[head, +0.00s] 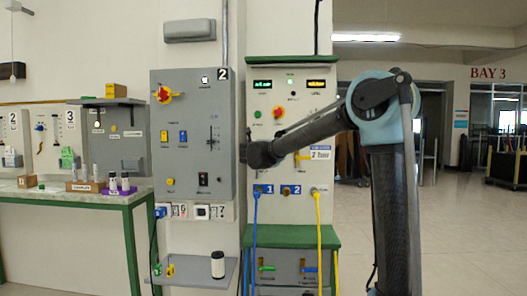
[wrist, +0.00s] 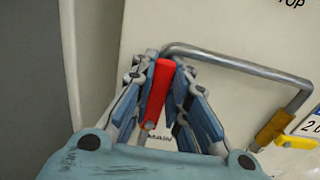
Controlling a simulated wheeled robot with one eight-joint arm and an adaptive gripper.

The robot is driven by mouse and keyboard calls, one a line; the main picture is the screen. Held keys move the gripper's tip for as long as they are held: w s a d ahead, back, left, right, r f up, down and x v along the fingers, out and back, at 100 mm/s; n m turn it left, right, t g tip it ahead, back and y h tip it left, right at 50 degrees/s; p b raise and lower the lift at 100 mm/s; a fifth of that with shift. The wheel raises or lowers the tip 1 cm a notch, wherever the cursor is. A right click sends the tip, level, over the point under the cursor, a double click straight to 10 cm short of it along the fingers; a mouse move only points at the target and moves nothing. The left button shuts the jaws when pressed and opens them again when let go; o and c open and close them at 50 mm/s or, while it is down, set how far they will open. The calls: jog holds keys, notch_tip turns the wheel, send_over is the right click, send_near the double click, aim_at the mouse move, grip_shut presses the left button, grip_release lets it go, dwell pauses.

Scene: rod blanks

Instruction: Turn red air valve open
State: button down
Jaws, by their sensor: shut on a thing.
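The red air valve handle (wrist: 157,88) stands nearly upright in the wrist view, its top leaning slightly right. A silver stem shows at its lower end, beside a partly hidden label reading "MAIN". My gripper (wrist: 163,68) has its blue-padded fingers on both sides of the handle and is shut on it. In the head view my gripper (head: 257,155) is at the left edge of the pale panel (head: 262,102). The red handle is hidden there behind my gripper and arm.
A bent metal bar (wrist: 240,63) runs close right of the fingers, with a yellow piece (wrist: 272,128) at its lower end. A grey cabinet (head: 193,110) adjoins on the left. Blue (head: 254,225) and yellow (head: 320,228) hoses hang below. Open floor lies to the right.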

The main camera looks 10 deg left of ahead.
jog(key=shift+w, duration=0.1)
dwell(0.3)
jog(key=c, duration=1.6)
grip_release()
jog(key=shift+o, duration=0.2)
jog(key=s+d, duration=0.1)
jog(key=s, duration=1.1)
jog(key=shift+d, duration=0.1)
